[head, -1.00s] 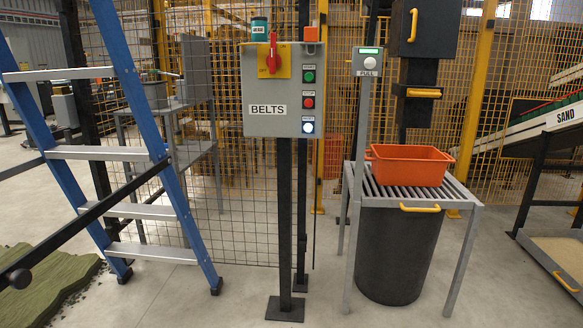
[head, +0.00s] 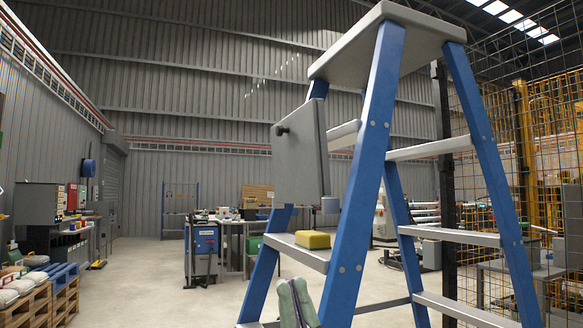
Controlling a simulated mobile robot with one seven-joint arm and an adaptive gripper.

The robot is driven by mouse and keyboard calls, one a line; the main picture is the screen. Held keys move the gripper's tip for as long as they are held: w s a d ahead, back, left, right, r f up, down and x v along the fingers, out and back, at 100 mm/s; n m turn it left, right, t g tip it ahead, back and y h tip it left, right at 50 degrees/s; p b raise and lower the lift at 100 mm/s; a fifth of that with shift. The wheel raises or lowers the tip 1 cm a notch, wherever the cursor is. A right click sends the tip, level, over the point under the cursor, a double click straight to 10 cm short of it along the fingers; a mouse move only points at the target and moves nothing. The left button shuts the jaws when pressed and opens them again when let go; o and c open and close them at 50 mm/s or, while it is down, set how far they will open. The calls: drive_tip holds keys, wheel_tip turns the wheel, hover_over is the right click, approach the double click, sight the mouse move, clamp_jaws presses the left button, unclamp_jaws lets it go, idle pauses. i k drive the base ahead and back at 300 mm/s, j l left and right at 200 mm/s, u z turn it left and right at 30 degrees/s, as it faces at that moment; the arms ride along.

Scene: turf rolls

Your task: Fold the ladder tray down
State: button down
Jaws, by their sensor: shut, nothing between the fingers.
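The blue stepladder (head: 373,170) with grey treads stands close in front, filling the right half of the head view. Its tray (head: 298,165) is a grey panel standing nearly upright against the ladder's left side, below the top platform (head: 375,45). A dark round knob (head: 283,131) sticks out from the panel's upper left.
A yellow block (head: 313,239) lies on a ladder tread below the tray, with a grey-blue cup (head: 330,204) behind. A pale green object (head: 297,302) shows at the bottom edge. Pallets with sacks (head: 40,290) stand left. Open floor (head: 140,275) lies between.

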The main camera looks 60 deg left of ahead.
sight(301, 159)
drive_tip(key=u, duration=1.8)
